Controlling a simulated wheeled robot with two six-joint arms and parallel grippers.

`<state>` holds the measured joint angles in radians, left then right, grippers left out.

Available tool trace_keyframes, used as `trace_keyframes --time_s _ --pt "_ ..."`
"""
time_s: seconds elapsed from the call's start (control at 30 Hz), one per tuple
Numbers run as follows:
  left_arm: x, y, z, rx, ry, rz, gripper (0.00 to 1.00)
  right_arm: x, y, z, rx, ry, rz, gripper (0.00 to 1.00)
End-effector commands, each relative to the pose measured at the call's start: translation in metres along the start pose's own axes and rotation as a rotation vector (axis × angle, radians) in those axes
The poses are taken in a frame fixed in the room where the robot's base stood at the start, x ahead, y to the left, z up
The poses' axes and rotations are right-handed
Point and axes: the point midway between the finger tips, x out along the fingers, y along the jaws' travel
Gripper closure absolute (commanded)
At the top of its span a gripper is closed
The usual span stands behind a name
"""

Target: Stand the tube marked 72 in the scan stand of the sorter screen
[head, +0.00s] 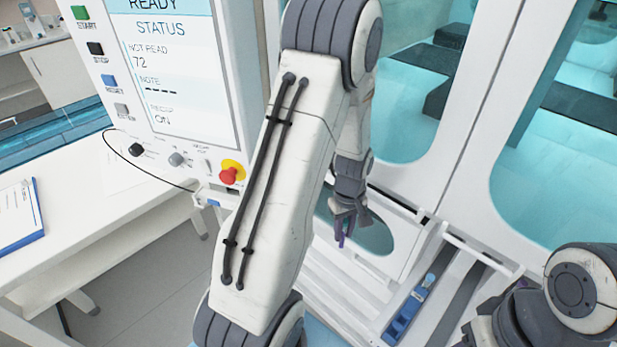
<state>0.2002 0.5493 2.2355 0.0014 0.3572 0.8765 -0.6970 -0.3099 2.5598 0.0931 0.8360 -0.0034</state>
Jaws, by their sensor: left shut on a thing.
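The sorter screen (170,65) is at the upper left and reads READY, STATUS, NOT READ 72, NOTE with dashes, and ON. My left gripper (345,225) is right of my large left forearm, pointing down over the white machine deck. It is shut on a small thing. Purple shows at its fingertips, but I cannot tell what it holds and can read no tube number. A small white bracket with a blue part (215,199) sits below the screen; I cannot tell whether it is the scan stand. My right arm shows at the lower right, its gripper not visible.
A blue holder with a light-blue-topped piece (410,308) lies in a deck channel at the lower right. Clear machine windows (425,120) stand behind. A red emergency button (231,172) sits under the screen. A white table (95,215) with a blue clipboard (20,215) is at the left.

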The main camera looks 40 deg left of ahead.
Motion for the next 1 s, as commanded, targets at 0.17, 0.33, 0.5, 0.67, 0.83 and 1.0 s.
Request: trace_keyframes --time_s 0.17,0.33,0.5,0.67,0.83,1.0 --pt "-0.046 -0.027 -0.034 -0.603 -0.001 -0.001 1.0 -0.052 -0.004 -0.003 -0.002 0.0 0.0 0.5" --pt "-0.071 -0.051 -0.058 -1.109 -0.001 -0.001 1.0 -0.083 -0.006 -0.004 -0.003 0.0 0.0 0.5" --pt "-0.084 -0.067 -0.072 -1.441 -0.001 -0.002 1.0 -0.099 -0.007 -0.005 -0.004 0.0 0.0 0.5" --pt "-0.086 -0.073 -0.078 -1.57 -0.001 -0.001 1.0 -0.102 -0.007 -0.005 -0.004 0.0 0.0 0.5" --pt "-0.079 -0.074 -0.078 -1.586 -0.001 -0.001 1.0 -0.096 -0.007 -0.005 -0.004 0.0 0.0 0.5" --pt "-0.066 -0.074 -0.078 -1.583 -0.001 -0.002 1.0 -0.085 -0.006 -0.004 -0.004 0.0 0.0 0.5"
